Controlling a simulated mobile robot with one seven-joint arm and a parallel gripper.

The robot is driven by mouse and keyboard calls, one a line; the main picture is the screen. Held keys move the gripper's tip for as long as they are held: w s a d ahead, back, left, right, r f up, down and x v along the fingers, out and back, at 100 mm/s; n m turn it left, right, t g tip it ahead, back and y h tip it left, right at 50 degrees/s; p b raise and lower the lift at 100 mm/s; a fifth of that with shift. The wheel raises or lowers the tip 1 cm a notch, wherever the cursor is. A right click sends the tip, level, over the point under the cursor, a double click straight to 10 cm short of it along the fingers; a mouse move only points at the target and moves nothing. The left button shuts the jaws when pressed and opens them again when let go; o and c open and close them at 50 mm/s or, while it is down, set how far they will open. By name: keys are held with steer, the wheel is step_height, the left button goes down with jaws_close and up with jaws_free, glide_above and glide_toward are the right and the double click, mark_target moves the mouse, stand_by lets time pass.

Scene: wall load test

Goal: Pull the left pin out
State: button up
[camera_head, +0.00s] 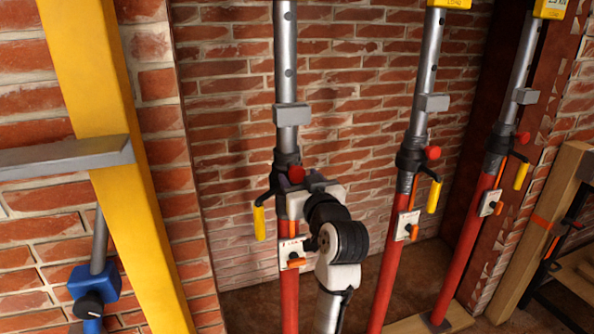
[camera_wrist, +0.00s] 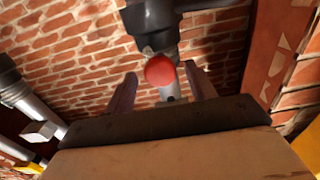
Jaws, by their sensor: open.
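Three red-and-grey steel props stand in the head view. The left prop (camera_head: 287,85) has a round red pin head (camera_head: 297,173) at its dark collar. This pin head also shows in the wrist view (camera_wrist: 160,70), in front of the collar (camera_wrist: 152,22). My gripper (camera_head: 300,182) is at the left prop's collar, close to the red head. In the wrist view my two fingers (camera_wrist: 160,76) are apart, one on each side of the red head, with visible gaps. The pin's shaft is hidden behind its head.
The middle prop (camera_head: 391,250) and right prop (camera_head: 468,245) have similar red heads (camera_head: 433,153) (camera_head: 522,137). A yellow handle (camera_head: 259,222) hangs left of the left collar. A yellow post (camera_head: 110,130) with a grey beam (camera_head: 65,157) stands at left. Brick wall lies behind.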

mark_target(298, 177)
steer(key=shift+x, duration=1.25)
jaws_close()
steer(key=v, duration=0.6)
steer(key=shift+w+f, duration=0.1)
steer(key=shift+f, duration=0.05)
